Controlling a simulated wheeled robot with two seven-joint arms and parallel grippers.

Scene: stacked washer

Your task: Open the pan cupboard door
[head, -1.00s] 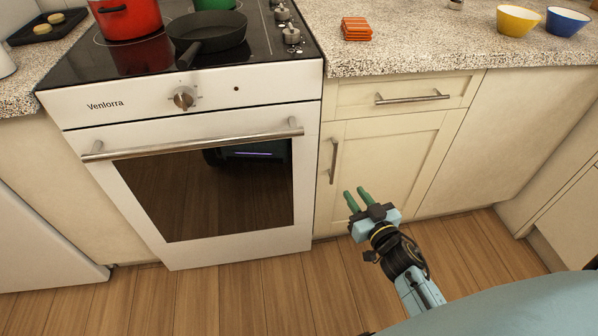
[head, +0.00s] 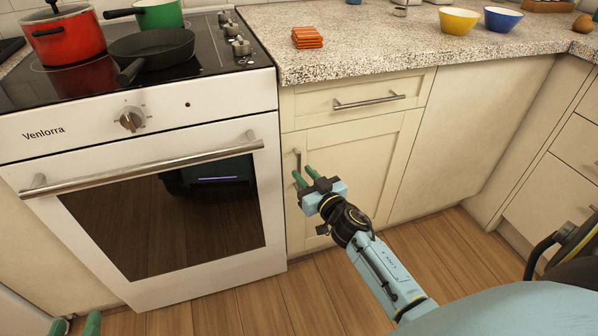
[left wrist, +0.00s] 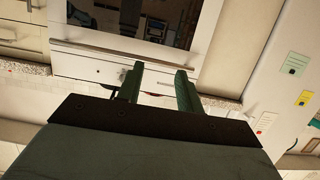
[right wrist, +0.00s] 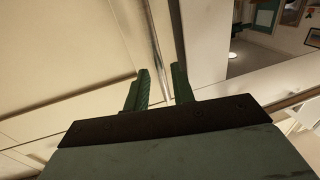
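The cupboard door (head: 362,160), a cream panel below a drawer and right of the oven, is shut. I take it to be the pan cupboard door. Its vertical bar handle (head: 297,160) is near its left edge, the lower part hidden behind my right gripper (head: 303,171). That gripper's green fingers are apart, at the handle. In the right wrist view the metal handle (right wrist: 158,55) runs between the fingertips (right wrist: 163,72); contact cannot be told. My left gripper (head: 77,320) shows at the bottom left, open and empty in the left wrist view (left wrist: 158,70).
The oven (head: 150,190) with its long bar handle (head: 150,168) stands left of the door. A drawer (head: 355,95) with a horizontal handle is above it. The counter (head: 400,40) holds orange coasters (head: 307,37) and two bowls. The floor in front is wood.

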